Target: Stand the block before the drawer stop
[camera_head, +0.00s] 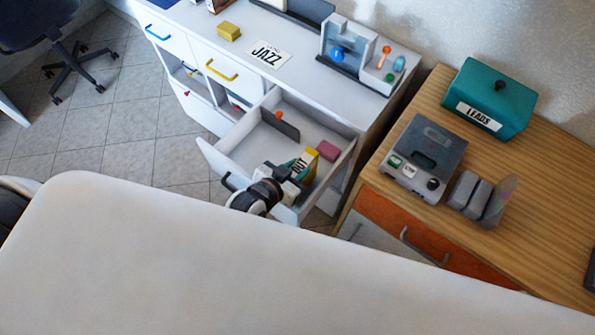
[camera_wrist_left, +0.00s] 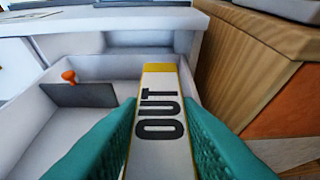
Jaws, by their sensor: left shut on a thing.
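A white block with yellow ends and the dark word OUT (camera_wrist_left: 160,115) stands out from between the teal fingers of my left gripper (camera_wrist_left: 160,140), which is shut on it. In the head view the left gripper (camera_head: 294,171) is over the right part of the open white drawer (camera_head: 238,147), with the block (camera_head: 311,158) at its tip. A dark plate with an orange knob (camera_head: 283,125), which looks like the drawer stop, stands at the drawer's left; it also shows in the left wrist view (camera_wrist_left: 85,95). I cannot tell whether the block touches the drawer floor.
A pink block (camera_head: 327,151) lies in the drawer beside the held block. A yellow block (camera_head: 229,31) and a JAZZ card (camera_head: 268,54) are on the white counter. The wooden cabinet (camera_head: 440,86) stands close to the drawer's right. The drawer's middle floor is clear.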

